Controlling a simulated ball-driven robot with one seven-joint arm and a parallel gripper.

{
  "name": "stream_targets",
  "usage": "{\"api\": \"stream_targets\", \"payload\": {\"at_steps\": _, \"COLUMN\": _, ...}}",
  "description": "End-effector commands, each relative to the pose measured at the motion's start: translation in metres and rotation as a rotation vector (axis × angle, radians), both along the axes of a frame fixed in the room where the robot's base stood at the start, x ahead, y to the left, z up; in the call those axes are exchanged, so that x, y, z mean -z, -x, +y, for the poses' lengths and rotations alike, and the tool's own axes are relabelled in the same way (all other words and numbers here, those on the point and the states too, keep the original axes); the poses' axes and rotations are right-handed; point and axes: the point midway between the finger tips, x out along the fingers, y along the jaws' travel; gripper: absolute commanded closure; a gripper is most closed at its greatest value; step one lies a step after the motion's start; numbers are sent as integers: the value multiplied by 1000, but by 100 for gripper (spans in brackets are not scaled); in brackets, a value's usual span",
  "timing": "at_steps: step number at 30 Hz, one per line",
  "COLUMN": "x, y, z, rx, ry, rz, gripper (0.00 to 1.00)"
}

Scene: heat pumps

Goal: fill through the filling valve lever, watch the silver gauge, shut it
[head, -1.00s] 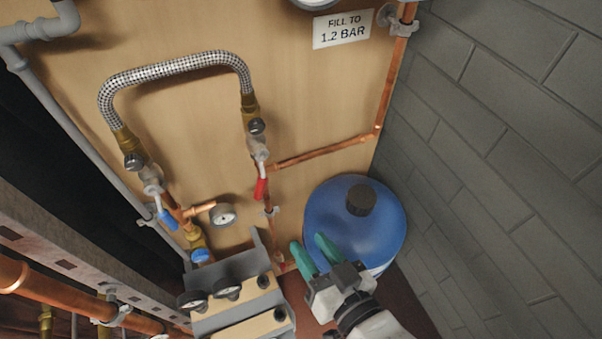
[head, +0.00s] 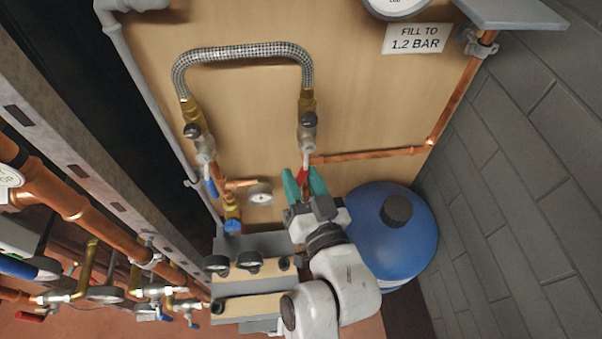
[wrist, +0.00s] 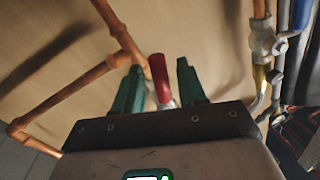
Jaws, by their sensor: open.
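The red lever (head: 302,175) hangs down from the right-hand valve (head: 307,140) under the braided hose. My gripper (head: 304,183) is open, with its green fingers on either side of this lever. The wrist view shows the red lever (wrist: 159,78) standing between the two fingers, with no clear grip on it. A blue lever (head: 210,187) hangs from the left-hand valve. A large gauge (head: 397,6) above the sign is cut off by the top edge, so its reading is hidden.
The sign (head: 415,39) reads "FILL TO 1.2 BAR". A blue tank (head: 390,245) stands right of my arm, before a grey block wall (head: 520,170). A copper pipe (head: 370,155) runs right from the valve.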

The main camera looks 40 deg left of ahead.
Motion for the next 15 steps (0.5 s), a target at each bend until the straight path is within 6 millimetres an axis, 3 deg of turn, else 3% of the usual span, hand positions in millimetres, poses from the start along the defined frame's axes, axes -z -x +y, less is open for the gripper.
{"api": "stream_targets", "payload": {"at_steps": 11, "x": 0, "y": -3, "z": 6, "rx": 0, "ry": 1, "rz": 0, "gripper": 59}}
{"api": "stream_targets", "payload": {"at_steps": 15, "x": 0, "y": -3, "z": 6, "rx": 0, "ry": 1, "rz": 0, "gripper": 71}}
